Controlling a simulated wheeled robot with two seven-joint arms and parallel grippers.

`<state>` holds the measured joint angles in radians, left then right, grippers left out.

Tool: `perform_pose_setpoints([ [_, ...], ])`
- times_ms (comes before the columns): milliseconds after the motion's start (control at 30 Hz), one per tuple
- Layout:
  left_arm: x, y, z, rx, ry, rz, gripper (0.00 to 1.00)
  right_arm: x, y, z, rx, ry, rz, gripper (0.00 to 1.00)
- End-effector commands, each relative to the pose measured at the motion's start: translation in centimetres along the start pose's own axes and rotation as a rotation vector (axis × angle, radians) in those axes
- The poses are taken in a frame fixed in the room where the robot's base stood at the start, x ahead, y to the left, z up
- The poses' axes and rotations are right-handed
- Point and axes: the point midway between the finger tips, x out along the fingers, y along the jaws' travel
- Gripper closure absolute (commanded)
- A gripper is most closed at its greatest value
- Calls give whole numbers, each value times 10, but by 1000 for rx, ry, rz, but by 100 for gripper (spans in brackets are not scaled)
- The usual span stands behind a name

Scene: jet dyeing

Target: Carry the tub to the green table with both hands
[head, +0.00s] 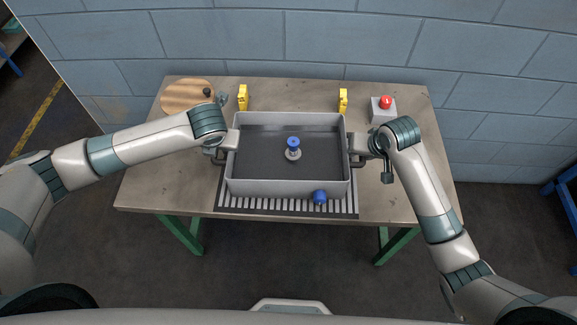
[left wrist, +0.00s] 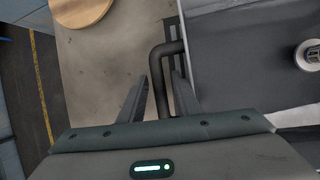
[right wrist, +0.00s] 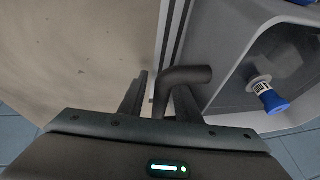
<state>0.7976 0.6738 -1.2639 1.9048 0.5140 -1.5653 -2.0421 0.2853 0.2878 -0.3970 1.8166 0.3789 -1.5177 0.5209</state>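The grey tub (head: 290,189) sits upright on a brown-topped table (head: 150,185) with green legs, over or just behind a striped grate (head: 290,205). Inside the tub stands a blue-topped fitting (head: 293,148), also in the right wrist view (right wrist: 266,95). A blue knob (head: 319,197) is on the tub's front. My left gripper (left wrist: 160,76) has its fingers either side of the tub's dark left handle (left wrist: 158,62), with small gaps showing. My right gripper (right wrist: 158,82) has its fingers around the right handle (right wrist: 187,75), also with a gap. Contact under the tub is hidden.
Two yellow brackets (head: 243,97) (head: 343,100) stand behind the tub. A round wooden board (head: 186,96) lies at the back left. A grey box with a red button (head: 385,103) stands at the back right. A blue block wall (head: 270,40) closes the back.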

Motion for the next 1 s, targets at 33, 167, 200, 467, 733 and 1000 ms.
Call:
perform_pose_setpoints([
  [33,-8,-2,1,1,-2,-4,68,0,-2,0,-1,1,-3,68],
  [167,-25,-1,1,2,-3,-4,68,0,-2,0,-1,1,-3,68],
  [200,-29,-1,1,2,-3,-4,68,0,-2,0,-1,1,-3,68],
  [467,-44,0,0,0,1,0,68,0,-1,0,-1,0,-3,68],
  [733,-44,0,0,0,1,1,68,0,-1,0,0,0,-2,68],
  [1000,-44,0,0,0,1,1,68,-7,-1,0,0,1,-2,68],
])
